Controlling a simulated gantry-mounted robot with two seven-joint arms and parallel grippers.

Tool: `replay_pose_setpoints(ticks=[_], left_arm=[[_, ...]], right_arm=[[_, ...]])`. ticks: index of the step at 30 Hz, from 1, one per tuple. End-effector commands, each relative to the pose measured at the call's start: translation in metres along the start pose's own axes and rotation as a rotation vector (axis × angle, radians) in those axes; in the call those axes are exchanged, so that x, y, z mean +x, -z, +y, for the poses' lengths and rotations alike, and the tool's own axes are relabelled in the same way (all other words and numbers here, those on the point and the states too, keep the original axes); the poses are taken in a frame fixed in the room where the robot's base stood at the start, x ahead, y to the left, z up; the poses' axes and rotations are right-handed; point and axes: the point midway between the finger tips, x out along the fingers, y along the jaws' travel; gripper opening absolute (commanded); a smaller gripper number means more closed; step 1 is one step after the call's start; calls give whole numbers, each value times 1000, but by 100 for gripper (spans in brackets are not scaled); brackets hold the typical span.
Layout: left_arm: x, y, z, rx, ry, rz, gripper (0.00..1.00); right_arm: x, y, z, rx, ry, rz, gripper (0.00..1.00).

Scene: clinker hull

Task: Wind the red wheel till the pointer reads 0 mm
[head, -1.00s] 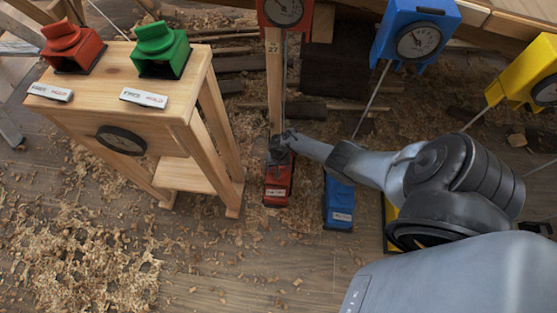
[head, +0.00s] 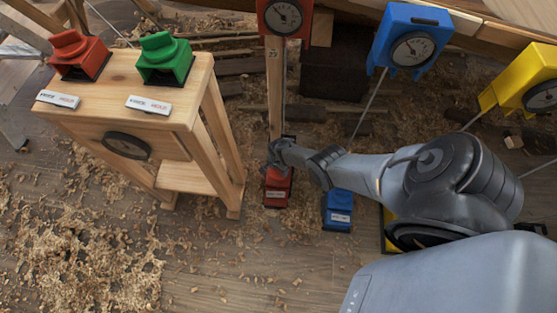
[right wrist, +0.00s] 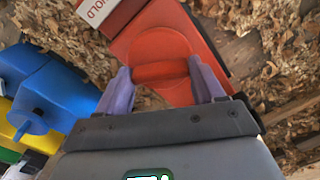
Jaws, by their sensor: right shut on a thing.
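The red wheel (right wrist: 160,72) shows in the right wrist view as a round red knob with a raised grip bar. My right gripper (right wrist: 161,82) has one finger at each end of the bar and is shut on it. In the head view the right gripper (head: 277,160) reaches down onto the red floor unit (head: 277,190) and hides its wheel. The red gauge (head: 284,17) is at the top centre, above an upright wooden strip. Its pointer is too small to read. My left gripper is not in view.
A blue floor unit (head: 338,211) stands to the right, with a blue gauge (head: 413,48) above. A yellow gauge (head: 541,95) is at the right edge. A wooden bench (head: 188,118) with red and green blocks stands at left. Shavings cover the floor.

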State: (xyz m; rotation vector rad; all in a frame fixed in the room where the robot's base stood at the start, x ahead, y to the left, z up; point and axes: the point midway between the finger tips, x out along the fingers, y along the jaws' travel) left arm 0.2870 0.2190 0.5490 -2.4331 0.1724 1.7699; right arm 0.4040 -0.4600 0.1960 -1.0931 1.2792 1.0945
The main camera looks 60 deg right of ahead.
Motion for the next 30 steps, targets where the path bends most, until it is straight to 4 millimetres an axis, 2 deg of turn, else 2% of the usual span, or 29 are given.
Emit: replay_pose_setpoints(ticks=[18,19,21,24,30], left_arm=[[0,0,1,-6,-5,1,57],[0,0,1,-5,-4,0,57],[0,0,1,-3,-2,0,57],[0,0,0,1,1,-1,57],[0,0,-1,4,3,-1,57]], right_arm=[[1,0,0,46,1,1,38],[1,0,0,45,1,1,71],[1,0,0,45,1,1,82],[1,0,0,45,1,1,94],[0,0,0,44,1,1,94]])
